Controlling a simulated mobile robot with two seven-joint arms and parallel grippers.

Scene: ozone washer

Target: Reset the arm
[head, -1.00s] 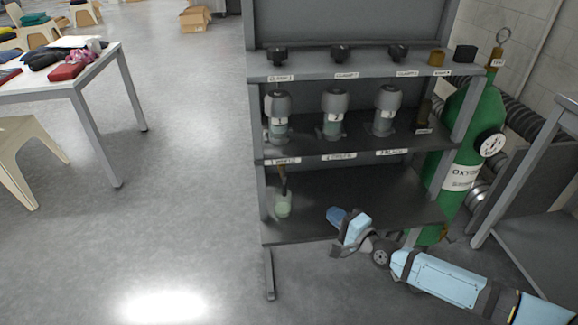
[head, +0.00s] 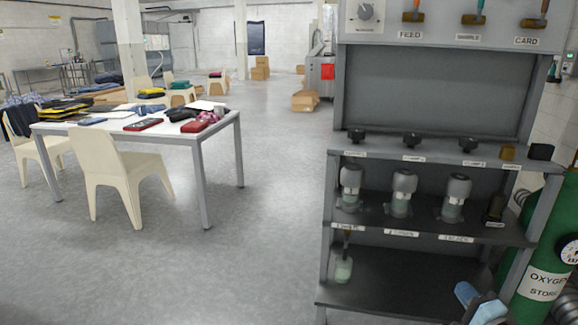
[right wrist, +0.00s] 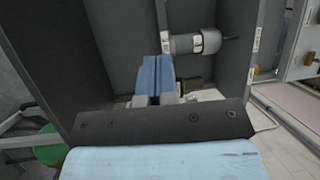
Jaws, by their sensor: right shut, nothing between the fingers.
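My right gripper (head: 465,291) is at the lower right of the head view, in front of the rack's bottom shelf. In the right wrist view its blue fingers (right wrist: 156,75) are together, with nothing between them. They point toward the inside of the rack, near a grey cylindrical unit (right wrist: 196,42). My left gripper is in neither view. The grey rack (head: 430,232) stands at the right of the head view. It bears several grey pump-like units (head: 402,190) on its middle shelf and a pale green bottle (head: 343,268) on its bottom shelf.
A green oxygen cylinder (head: 545,245) stands at the rack's right side. A white table (head: 185,137) with folded clothes and a cream chair (head: 105,170) are at the left. The floor (head: 250,245) between table and rack is clear. Cardboard boxes (head: 305,101) lie farther back.

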